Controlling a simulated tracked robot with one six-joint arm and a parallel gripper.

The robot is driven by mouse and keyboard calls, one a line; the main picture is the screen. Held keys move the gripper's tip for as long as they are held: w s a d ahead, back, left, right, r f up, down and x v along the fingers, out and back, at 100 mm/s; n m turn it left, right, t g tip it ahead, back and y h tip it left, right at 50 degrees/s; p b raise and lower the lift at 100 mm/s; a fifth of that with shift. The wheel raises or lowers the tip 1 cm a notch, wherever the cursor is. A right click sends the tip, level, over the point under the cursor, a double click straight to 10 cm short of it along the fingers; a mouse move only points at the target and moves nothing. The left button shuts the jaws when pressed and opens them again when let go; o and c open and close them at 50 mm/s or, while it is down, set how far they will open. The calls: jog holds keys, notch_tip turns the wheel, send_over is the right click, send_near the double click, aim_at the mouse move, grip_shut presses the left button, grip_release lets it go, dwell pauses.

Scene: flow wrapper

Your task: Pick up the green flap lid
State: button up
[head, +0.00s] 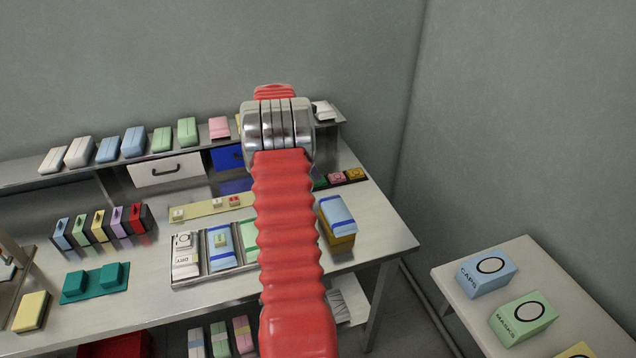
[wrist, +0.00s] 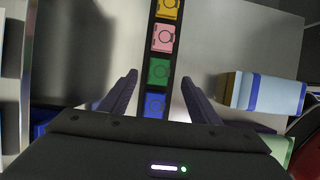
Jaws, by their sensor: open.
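The green flap lid (wrist: 158,72) is a small square with a dark ring mark, set in a dark strip (wrist: 174,56) between a pink lid (wrist: 163,38) and a blue lid (wrist: 154,106). My gripper (wrist: 159,78) is open and empty, with one finger on each side of the strip in the wrist view. The green lid shows between the fingertips; I cannot tell how far below them it is. In the head view the green lid (head: 320,182) shows just right of my red arm, which hides my gripper and the blue lid.
A yellow lid (wrist: 168,8) ends the strip. A blue-and-white pack on a yellow box (wrist: 265,92) stands right of the strip. Bare metal table (wrist: 215,50) lies on both sides. A shelf (head: 60,178) with wrapped packs runs behind; a tray (head: 175,281) stands left of my arm.

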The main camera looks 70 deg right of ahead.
jog(key=shift+w+x, duration=0.2)
jog(key=shift+x, duration=2.4)
jog(key=shift+f, duration=0.1)
jog(key=shift+c, duration=0.2)
jog(key=c, duration=1.1)
